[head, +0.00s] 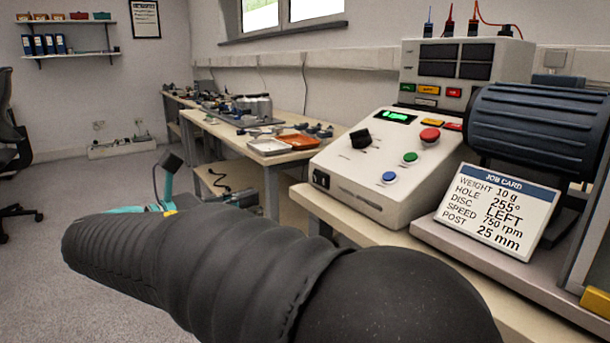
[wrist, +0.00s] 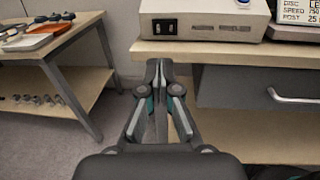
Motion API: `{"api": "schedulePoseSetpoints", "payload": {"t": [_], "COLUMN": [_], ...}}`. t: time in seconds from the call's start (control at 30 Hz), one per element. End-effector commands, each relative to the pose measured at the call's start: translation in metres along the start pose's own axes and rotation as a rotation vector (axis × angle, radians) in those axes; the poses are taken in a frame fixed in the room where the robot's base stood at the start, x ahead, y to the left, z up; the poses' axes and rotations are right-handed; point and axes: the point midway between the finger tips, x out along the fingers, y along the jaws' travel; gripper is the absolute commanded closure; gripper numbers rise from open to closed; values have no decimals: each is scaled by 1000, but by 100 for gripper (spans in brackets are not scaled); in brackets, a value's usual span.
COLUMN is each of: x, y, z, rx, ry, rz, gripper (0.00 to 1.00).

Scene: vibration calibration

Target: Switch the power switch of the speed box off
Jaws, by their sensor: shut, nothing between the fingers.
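The speed box (head: 385,165) is a cream console with a sloped panel on the bench at the right of the head view. Its black power switch (head: 321,179) is at the lower left of its front face. The green display (head: 396,116) is lit. In the wrist view the box (wrist: 225,20) is at the top, with the switch (wrist: 165,27) near its left end. My gripper (wrist: 159,64) is shut and empty. Its tips appear just below the switch in the picture, over the bench's front edge, apart from the box. Which way the rocker is pressed I cannot tell.
The bench (wrist: 190,50) has a drawer with a metal handle (wrist: 290,97) below. A job card (head: 497,212) stands right of the box, before a dark ribbed cylinder (head: 540,122). Another table (head: 225,130) with trays is at the left. Open floor lies between.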

Motion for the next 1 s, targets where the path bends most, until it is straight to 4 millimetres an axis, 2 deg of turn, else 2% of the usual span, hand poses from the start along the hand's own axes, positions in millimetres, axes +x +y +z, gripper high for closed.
{"api": "schedulePoseSetpoints", "payload": {"t": [0.2, 0.37, 1.0], "x": [-6, 3, 114], "y": [1, 1, 1], "z": [0, -1, -2], "rx": [1, 1, 1], "ry": [1, 1, 1], "rz": [12, 9, 4], "gripper": [100, 100, 100]}}
